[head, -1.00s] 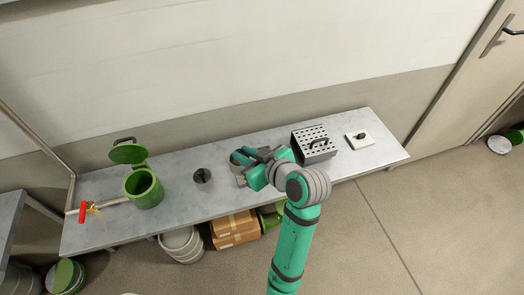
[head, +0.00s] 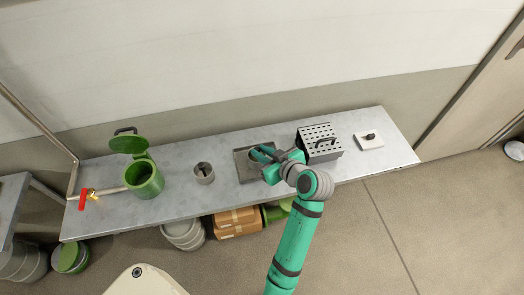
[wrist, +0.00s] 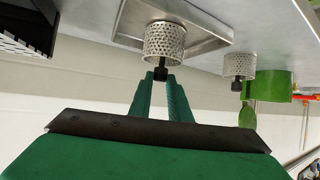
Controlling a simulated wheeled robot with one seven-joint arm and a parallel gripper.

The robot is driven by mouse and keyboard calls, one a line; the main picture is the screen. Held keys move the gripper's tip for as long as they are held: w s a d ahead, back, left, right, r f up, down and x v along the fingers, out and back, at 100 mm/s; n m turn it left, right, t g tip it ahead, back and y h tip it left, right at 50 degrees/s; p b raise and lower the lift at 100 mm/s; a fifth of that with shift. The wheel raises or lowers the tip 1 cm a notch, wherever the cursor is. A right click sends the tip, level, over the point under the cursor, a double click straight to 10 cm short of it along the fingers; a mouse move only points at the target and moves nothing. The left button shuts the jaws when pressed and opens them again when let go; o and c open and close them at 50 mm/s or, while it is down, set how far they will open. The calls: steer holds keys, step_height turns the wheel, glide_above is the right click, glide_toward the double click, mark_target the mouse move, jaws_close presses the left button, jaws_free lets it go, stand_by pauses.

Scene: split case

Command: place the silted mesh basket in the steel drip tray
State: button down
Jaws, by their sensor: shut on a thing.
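My gripper (head: 262,153) is shut on the dark knob of a mesh basket (wrist: 165,43), a perforated metal cylinder. In the head view the held basket is largely hidden by my gripper. The steel drip tray (head: 245,174), a shallow square pan, lies on the bench under the gripper. The wrist view shows the basket within the tray's outline (wrist: 205,30); I cannot tell whether it touches the tray floor. A second, similar mesh basket (head: 203,174) with a dark knob stands left of the tray, also visible in the wrist view (wrist: 239,66). Silt cannot be made out on either.
On the bench (head: 220,150), a green lidded canister (head: 144,181) and a red-handled valve (head: 83,200) stand left. A perforated metal box (head: 320,145) with a handle stands close right of the tray. A white plate (head: 369,141) with a dark knob lies farther right.

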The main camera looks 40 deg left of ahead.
steer(key=shift+f, duration=0.1)
steer(key=c, duration=1.7)
jaws_free()
steer(key=shift+o, duration=0.2)
